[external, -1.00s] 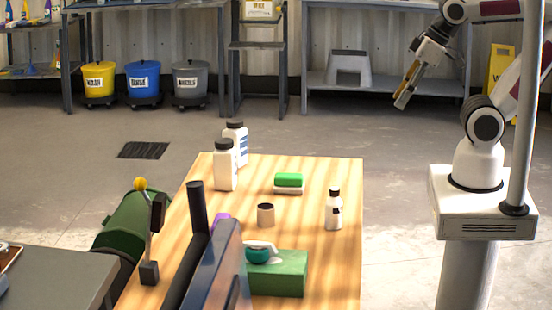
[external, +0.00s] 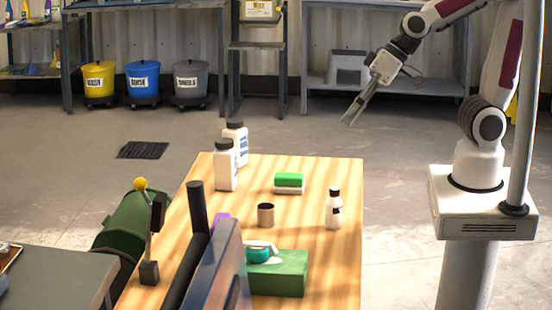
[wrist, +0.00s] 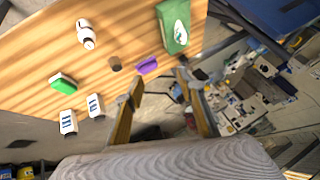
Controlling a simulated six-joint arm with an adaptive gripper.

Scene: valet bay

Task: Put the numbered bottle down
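A small white bottle (external: 333,208) with a black cap stands upright at the right side of the wooden table (external: 315,179); it also shows in the wrist view (wrist: 85,33). Two larger white bottles, a front one (external: 225,168) and a back one (external: 238,140), stand at the table's far left corner, with blue-marked labels in the wrist view. I cannot read a number on any bottle. My gripper (external: 349,121) is open and empty, in the air beyond the table's far right corner; its two spread fingers show in the wrist view (wrist: 158,86).
A green and white block (external: 289,181), a small cup (external: 266,215) and a green box (external: 280,273) are on the table. A purple item (external: 220,219) is partly hidden by a dark panel (external: 212,270) at the front left. Bare wood lies between the items.

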